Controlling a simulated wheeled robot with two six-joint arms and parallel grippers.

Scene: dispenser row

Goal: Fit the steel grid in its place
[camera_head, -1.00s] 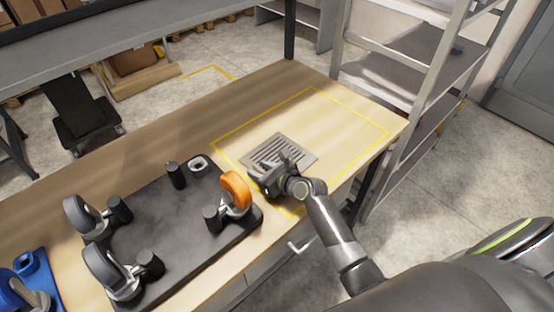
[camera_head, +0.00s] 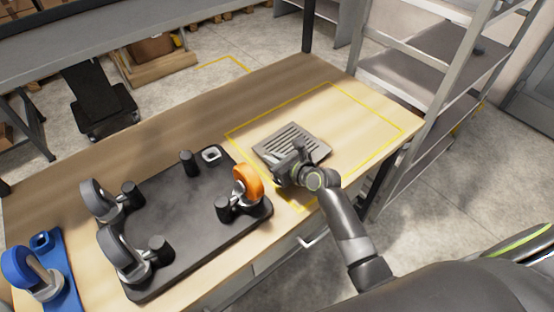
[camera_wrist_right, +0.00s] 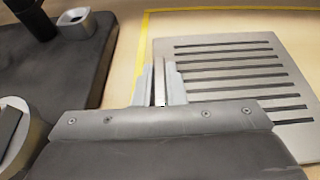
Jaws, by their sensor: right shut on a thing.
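The steel grid (camera_head: 306,141) is a flat grey slotted plate inside the yellow outline on the wooden table. It also shows in the right wrist view (camera_wrist_right: 235,62), where its slots run across. My right gripper (camera_head: 284,165) is shut on the grid's near left edge; in the right wrist view its fingertips (camera_wrist_right: 160,85) pinch that edge. Whether the grid touches the table or is held just above it, I cannot tell. A black base plate (camera_head: 195,228) with several posts and wheels lies to the left of the grid. My left gripper is not in view.
An orange wheel (camera_head: 248,185) stands on the black plate close to my right gripper. A square grey socket (camera_head: 211,154) sits at the plate's far corner. A blue wheel unit (camera_head: 35,272) is at far left. The outlined area (camera_head: 365,115) right of the grid is clear.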

